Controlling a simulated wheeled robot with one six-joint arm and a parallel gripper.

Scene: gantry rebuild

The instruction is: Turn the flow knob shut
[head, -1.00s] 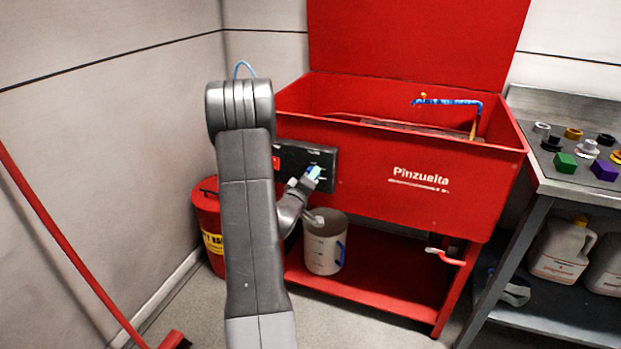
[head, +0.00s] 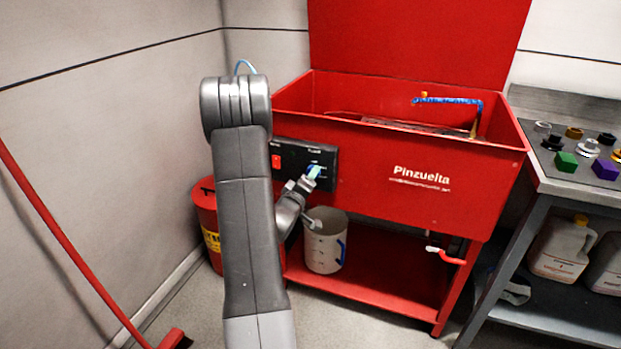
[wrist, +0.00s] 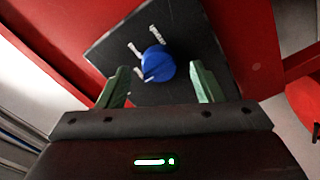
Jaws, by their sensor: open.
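The flow knob is a round blue knob (wrist: 158,64) on a black control panel (wrist: 120,45), seen in the wrist view between and a little beyond my fingertips. My gripper (wrist: 160,82) is open, with one green finger to each side of the knob and gaps showing on both sides. In the head view my gripper (head: 313,172) is at the right part of the black panel (head: 290,155) on the red parts washer. The knob is mostly hidden there by my gripper. White marks lie around the knob, too blurred to read.
A red switch (head: 276,161) sits on the panel's left part. A grey bucket (head: 325,245) stands on the washer's lower shelf beneath my wrist. A red can (head: 205,225) stands at the left. A bench (head: 590,190) with knobs and blocks is at the right.

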